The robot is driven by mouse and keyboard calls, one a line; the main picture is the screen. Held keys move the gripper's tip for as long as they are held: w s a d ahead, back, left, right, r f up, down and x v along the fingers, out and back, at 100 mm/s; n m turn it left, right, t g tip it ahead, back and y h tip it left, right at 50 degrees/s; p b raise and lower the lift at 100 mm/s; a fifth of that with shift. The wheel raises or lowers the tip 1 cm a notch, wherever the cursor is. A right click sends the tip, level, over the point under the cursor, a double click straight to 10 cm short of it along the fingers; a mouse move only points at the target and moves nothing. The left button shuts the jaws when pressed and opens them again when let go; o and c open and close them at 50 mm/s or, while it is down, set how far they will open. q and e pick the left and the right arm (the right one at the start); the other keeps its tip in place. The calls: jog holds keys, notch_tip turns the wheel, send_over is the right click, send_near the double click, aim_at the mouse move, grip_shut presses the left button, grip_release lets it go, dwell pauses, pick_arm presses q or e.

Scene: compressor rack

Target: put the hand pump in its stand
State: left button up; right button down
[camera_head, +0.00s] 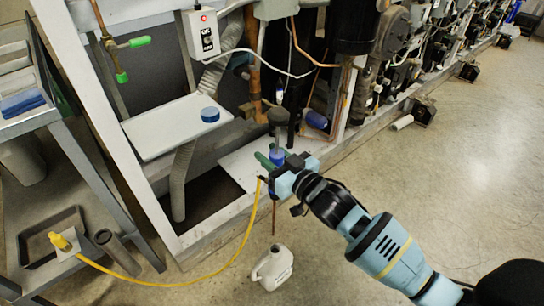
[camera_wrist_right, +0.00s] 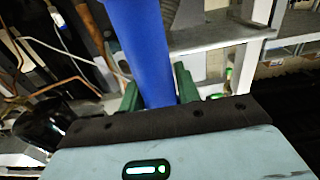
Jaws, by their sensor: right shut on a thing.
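The hand pump shows as a blue body (camera_head: 277,157) with a dark grip end above it and a thin brown tube below. My right gripper (camera_head: 272,160) is shut on the blue body, with its green fingers either side of it. In the right wrist view the blue body (camera_wrist_right: 140,50) runs upward between the green fingers. A yellow hose (camera_head: 215,262) runs from near the gripper to a yellow fitting (camera_head: 60,242) on the cart at left. A grey tilted open tube (camera_head: 117,250) beside it may be the stand; I cannot tell. My left gripper is not in view.
A white jug (camera_head: 272,268) stands on the floor below the pump. A white shelf panel (camera_head: 165,128) with a blue cap (camera_head: 210,114) is in the rack. The rack's pale frame rail (camera_head: 215,225) lies close to the gripper.

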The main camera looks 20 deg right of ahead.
jog(key=shift+r, duration=0.4)
